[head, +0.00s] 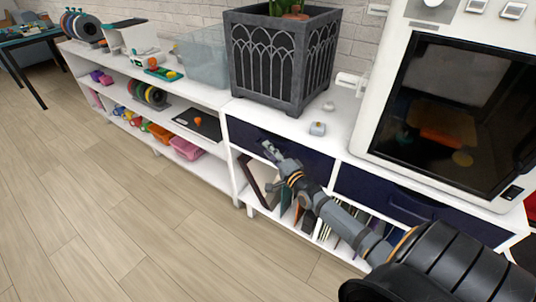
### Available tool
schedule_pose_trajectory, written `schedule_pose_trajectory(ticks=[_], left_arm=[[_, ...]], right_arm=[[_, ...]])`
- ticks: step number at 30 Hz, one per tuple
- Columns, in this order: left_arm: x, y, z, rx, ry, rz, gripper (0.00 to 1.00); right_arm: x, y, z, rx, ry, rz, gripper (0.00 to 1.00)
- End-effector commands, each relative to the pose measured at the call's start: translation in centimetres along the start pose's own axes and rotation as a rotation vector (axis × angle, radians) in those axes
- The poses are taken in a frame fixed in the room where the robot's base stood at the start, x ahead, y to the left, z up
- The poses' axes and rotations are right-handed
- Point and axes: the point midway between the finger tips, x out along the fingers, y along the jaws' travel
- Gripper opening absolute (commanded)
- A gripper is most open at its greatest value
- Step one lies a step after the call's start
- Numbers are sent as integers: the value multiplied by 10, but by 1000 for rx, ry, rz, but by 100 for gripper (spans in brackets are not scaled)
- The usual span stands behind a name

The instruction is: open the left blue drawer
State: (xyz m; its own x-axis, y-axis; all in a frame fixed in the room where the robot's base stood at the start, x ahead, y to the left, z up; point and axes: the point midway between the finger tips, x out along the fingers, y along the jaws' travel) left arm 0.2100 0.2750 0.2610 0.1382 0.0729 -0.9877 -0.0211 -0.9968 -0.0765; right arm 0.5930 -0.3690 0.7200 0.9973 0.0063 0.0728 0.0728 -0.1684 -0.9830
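The left blue drawer (310,161) is a dark navy front in the white cabinet, below the planter. It looks closed, its front in line with the cabinet. My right arm comes in from the lower right, and my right gripper (270,150) is at the middle of this drawer's front. The gripper and wrist cover the place where its handle would be, so I see no handle there. The fingertips are too small to tell whether they are open or shut, or touching. The right blue drawer (360,187) is closed, with a dark handle. My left gripper is out of view.
A dark grey planter (270,62) and a large white machine (384,92) stand on the cabinet top (335,112). Books and folders (262,180) fill the shelf below the drawers. Low shelves with colourful bins (185,149) run left. The wooden floor (120,215) in front is clear.

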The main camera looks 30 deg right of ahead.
Motion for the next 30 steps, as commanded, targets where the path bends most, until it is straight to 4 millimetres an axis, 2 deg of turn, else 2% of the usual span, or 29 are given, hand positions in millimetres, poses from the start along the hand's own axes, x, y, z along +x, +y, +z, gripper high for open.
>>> schedule_pose_trajectory(ticks=[4,12,19,30], left_arm=[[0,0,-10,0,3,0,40],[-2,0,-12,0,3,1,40],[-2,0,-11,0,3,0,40],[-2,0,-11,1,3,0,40]], right_arm=[[12,1,0,0,0,0,32],[13,0,0,0,0,1,32],[13,0,0,-1,0,1,1],[13,0,0,-1,0,2,0]])
